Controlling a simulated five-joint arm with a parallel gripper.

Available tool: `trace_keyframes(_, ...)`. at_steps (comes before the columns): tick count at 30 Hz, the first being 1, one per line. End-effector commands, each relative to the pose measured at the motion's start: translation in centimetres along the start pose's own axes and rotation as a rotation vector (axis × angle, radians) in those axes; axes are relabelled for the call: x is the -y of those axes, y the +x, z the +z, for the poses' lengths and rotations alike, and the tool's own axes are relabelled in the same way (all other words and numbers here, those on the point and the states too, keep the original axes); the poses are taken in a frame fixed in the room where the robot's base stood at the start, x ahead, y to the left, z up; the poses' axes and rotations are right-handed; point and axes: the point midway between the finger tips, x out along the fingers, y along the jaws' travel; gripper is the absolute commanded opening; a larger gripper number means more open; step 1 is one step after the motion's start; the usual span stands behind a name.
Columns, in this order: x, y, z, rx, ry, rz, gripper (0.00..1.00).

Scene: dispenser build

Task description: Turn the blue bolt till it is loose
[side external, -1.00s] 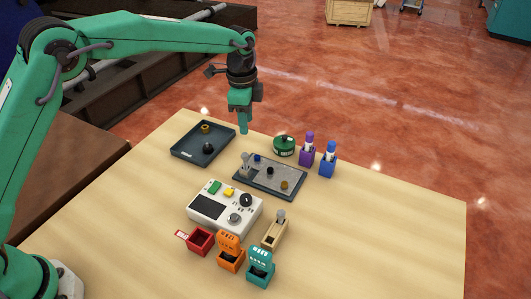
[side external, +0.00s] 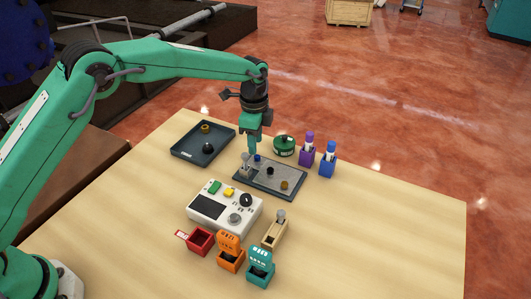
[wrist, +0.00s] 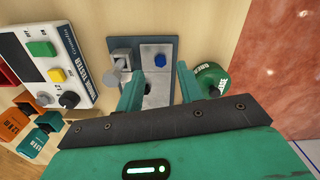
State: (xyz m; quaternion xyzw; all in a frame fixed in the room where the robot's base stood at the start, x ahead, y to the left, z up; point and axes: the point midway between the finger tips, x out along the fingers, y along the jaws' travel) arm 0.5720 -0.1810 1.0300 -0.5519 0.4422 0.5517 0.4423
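The blue bolt (side external: 257,158) stands at the far left part of a grey plate on a dark base (side external: 290,166). The wrist view shows the blue bolt (wrist: 160,60) from above, in line with the gap between my fingers. My gripper (side external: 252,155) hangs just above the bolt's end of the plate, pointing down. In the wrist view my gripper (wrist: 160,73) has its two green fingers spread wide with nothing between the tips. A black bolt (side external: 270,171) and a brass bolt (side external: 284,185) also sit on the plate.
A silver post (side external: 244,165) stands at the plate's left end, close to my gripper. A green round container (side external: 284,145) is just behind the plate. A dark tray (side external: 187,154) lies to the left.

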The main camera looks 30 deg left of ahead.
Motion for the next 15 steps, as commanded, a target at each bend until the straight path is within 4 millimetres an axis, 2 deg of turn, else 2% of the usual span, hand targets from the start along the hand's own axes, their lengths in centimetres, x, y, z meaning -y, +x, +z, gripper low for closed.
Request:
trace_keyframes(6, -0.1, 2.7, 0.1, 0.002, 0.0, 0.003, 0.37)
trace_keyframes(15, 0.0, 4.2, 0.0, 0.0, 0.0, 0.001, 0.37)
